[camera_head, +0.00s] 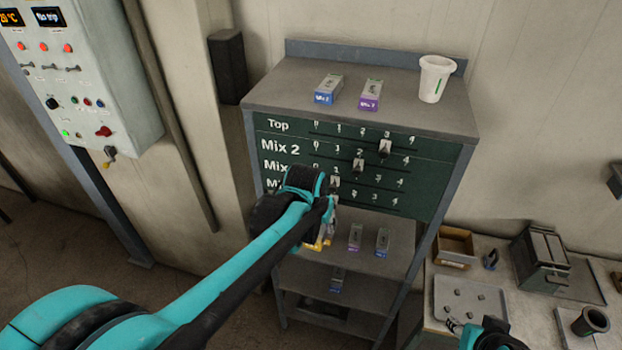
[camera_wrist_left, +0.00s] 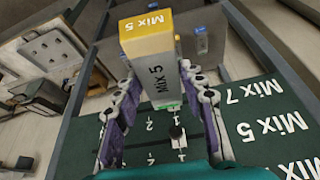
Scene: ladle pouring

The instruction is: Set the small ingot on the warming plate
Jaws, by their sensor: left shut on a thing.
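My left gripper (camera_head: 322,222) is in front of the shelf rack, below the slider board. In the left wrist view, the left gripper (camera_wrist_left: 160,100) is shut on a grey box with a yellow end marked "Mix 5" (camera_wrist_left: 157,72). A bit of the yellow end (camera_head: 318,244) shows under the gripper in the head view. A light grey plate (camera_head: 470,318) with several small pieces lies on the right bench. I cannot tell whether it is the warming plate, or whether any piece is the small ingot. Part of my right arm shows at the bottom right; its fingers are unclear.
The rack top (camera_head: 290,98) holds two boxes and a white cup (camera_head: 435,78). More boxes (camera_head: 382,242) stand on the shelf below the green slider board (camera_head: 430,190). A brown open box (camera_head: 454,247), a dark metal block (camera_head: 540,258) and a dark cup (camera_head: 590,321) are on the right bench.

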